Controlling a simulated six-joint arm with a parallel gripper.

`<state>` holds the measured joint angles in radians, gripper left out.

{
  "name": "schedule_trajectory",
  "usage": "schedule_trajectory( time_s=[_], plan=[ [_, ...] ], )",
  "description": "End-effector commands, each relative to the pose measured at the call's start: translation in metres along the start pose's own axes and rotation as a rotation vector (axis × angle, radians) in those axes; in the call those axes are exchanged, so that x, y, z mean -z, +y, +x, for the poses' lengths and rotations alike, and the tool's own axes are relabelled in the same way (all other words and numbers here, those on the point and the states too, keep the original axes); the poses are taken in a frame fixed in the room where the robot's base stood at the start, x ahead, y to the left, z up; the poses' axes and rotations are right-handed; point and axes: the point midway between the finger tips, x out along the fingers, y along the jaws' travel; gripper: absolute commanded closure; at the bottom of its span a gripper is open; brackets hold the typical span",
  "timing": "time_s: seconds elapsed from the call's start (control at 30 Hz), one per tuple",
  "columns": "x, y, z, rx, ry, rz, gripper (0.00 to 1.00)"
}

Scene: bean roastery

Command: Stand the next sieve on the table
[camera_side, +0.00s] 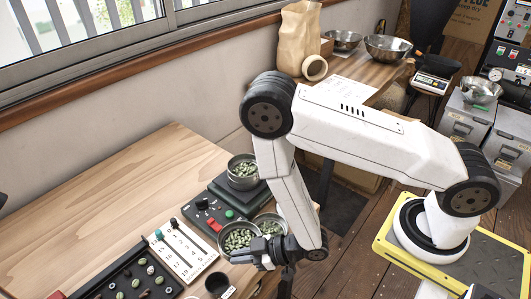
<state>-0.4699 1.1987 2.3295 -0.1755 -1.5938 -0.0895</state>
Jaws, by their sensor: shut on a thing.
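My gripper (250,260) is low at the front edge of the table, below the end of my white arm. It is shut on the near rim of a round metal sieve (239,238) with green beans in it. I cannot tell whether this sieve touches the table. A second round sieve (268,219) with beans is just behind and to the right, partly hidden by my arm and gripper. A third sieve (243,170) with green beans sits on a dark stepped device (203,206) with a red and a green button. The wooden table (130,185) is under them.
A white numbered board (186,249) and a black tray (125,279) of beans lie to the left. A small dark cup (218,284) is at the front edge. The table's back left is clear. A second table at the back holds metal bowls (388,46) and a paper bag (299,38).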

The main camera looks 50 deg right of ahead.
Motion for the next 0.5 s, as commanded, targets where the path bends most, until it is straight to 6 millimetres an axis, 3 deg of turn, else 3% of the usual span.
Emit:
schedule_trajectory(
  time_s=[0.27, 0.5],
  plan=[
    [-0.004, -0.001, 0.001, 0.002, 0.001, -0.001, 1.0],
    [-0.023, -0.001, 0.008, 0.002, 0.0, -0.001, 1.0]
  ],
)
